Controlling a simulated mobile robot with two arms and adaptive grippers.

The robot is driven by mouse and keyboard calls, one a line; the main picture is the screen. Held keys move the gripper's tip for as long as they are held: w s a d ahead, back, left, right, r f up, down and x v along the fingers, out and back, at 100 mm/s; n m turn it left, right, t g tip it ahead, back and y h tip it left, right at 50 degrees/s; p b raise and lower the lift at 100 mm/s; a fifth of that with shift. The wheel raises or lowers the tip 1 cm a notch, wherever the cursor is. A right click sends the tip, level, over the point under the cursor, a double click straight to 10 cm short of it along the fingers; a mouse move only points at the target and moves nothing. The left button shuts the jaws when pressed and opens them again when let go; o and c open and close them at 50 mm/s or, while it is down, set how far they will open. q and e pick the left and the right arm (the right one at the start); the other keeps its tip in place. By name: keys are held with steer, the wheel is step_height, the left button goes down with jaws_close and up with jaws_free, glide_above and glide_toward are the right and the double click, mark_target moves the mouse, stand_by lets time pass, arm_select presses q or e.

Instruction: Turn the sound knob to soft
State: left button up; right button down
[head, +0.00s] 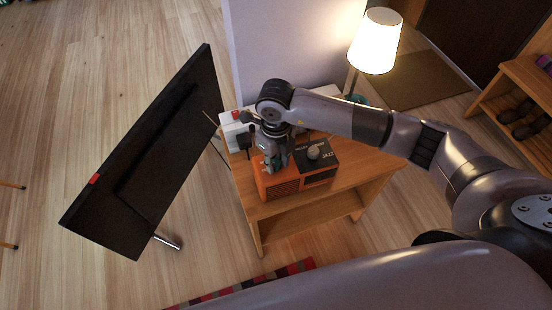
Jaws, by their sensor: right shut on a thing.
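An orange and black radio (318,178) sits on the small wooden table. A grey knob (313,152) shows on the right part of its top, on a dark panel with small pale lettering. My right gripper (275,166) points down onto the left part of the radio's top. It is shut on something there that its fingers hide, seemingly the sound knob. I cannot read the knob's setting. My left gripper is out of view.
The wooden table (262,212) has an open shelf below. A lit lamp (376,42) stands at its back right, and a white and red item (236,130) at its left. A large dark screen (150,150) stands left of the table. A shoe shelf (520,82) is at far right.

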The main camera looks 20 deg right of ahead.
mark_target(275, 163)
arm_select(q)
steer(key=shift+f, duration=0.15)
arm_select(e)
steer(key=m, duration=0.5)
stand_by(0.3)
steer(key=c, duration=1.3)
jaws_free()
steer(key=shift+r, duration=0.15)
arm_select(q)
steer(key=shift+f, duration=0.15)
arm_select(e)
step_height(275, 163, up, 12)
